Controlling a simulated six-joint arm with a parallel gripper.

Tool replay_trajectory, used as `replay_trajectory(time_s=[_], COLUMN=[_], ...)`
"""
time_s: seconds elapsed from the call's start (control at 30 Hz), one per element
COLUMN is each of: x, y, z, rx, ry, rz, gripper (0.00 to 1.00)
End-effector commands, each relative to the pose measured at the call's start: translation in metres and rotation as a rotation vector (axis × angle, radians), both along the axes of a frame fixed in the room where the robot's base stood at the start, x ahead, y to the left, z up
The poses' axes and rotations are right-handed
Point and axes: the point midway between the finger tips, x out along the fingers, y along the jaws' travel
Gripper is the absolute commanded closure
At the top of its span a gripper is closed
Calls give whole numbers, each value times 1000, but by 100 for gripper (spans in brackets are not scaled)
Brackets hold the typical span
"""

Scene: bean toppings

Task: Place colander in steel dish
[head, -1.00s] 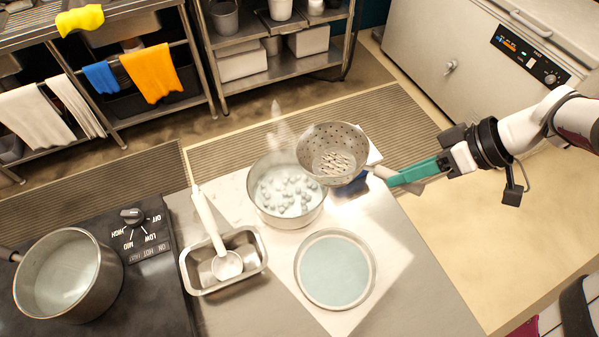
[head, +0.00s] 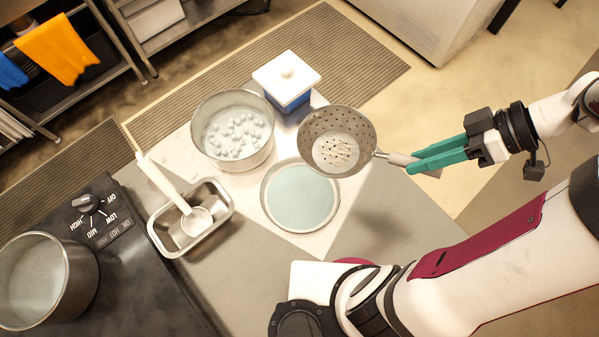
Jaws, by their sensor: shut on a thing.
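My gripper (head: 438,158) has teal fingers shut on the handle of the perforated metal colander (head: 322,122). The colander is held above the counter, open side up, and looks empty. In the picture its bowl overlaps the upper right rim of the round, shallow steel dish (head: 302,228). The dish has a pale blue inside, looks empty and lies on a white sheet. The height of the colander above the dish is hard to tell.
A pot (head: 203,160) with pale round pieces in liquid stands left of the colander. A blue box with a white lid (head: 270,72) is behind it. A rectangular steel tray (head: 160,246) holds a white-handled ladle (head: 158,180). A second pot (head: 92,285) sits by a stove knob (head: 88,202).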

Motion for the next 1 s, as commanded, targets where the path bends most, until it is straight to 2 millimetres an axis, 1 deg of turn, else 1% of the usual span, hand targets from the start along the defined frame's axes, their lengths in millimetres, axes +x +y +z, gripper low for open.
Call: replay_trajectory(time_s=[0.03, 0.07, 0.1, 0.2, 0.3, 0.4, 0.47, 0.57, 0.8, 0.9, 1.0], x=[-25, -41, -60, -102, -127, -137, -138, -130, -85, -70, -63], y=[-14, -20, -27, -33, -32, -31, -30, -21, 34, 50, 58], z=[-3, -5, -7, -9, -9, -9, -10, -16, -59, -72, -80], rx=[15, 24, 34, 57, 70, 76, 76, 79, 81, 79, 76], ry=[6, 6, 7, 9, 10, 10, 10, 10, 13, 13, 13], rz=[-20, -21, -24, -32, -36, -37, -36, -31, -27, -30, -33], gripper=[100, 100, 100, 100, 100, 100, 100, 100, 100, 100, 100])
